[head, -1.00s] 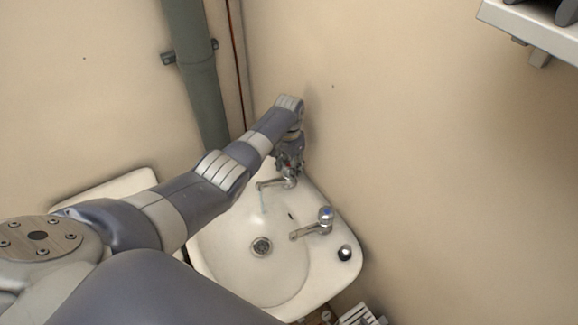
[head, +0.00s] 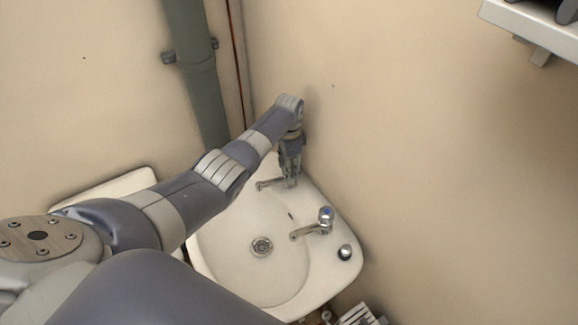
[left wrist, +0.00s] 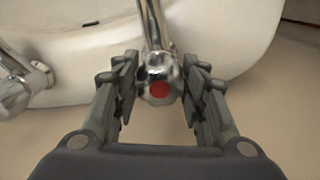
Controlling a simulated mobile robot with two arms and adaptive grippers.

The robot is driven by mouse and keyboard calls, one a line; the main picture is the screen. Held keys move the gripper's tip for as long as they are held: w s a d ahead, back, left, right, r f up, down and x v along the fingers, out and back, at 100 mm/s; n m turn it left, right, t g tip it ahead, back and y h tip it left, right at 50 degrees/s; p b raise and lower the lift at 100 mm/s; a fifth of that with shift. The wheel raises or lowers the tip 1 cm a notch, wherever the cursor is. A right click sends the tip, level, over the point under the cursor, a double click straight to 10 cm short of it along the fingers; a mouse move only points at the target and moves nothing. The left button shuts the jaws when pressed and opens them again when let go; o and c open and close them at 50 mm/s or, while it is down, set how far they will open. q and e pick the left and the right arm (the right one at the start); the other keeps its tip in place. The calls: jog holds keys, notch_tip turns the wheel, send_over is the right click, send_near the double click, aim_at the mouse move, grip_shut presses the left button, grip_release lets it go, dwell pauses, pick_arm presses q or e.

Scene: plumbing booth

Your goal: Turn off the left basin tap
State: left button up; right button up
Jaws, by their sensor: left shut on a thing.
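The left basin tap (head: 268,184) is chrome and stands at the back of the white basin (head: 225,245). No water shows under its spout. My left gripper (head: 290,181) points down over the tap's head and partly hides it in the head view. In the left wrist view, the tap's knob (left wrist: 160,88) with a red disc sits between the two fingers of my left gripper (left wrist: 160,84), which is shut on it. My right gripper is in neither view.
The other basin tap (head: 318,224), with a blue mark, stands nearer on the same rim. A green pipe (head: 195,75) runs down the wall at the back. A shelf (head: 535,28) juts out at top right.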

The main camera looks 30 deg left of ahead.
pick_arm(q)
jog(key=shift+w+r, duration=0.1)
jog(key=o, duration=1.1)
jog(key=shift+c, duration=0.2)
notch_tip(320, 180, up, 12)
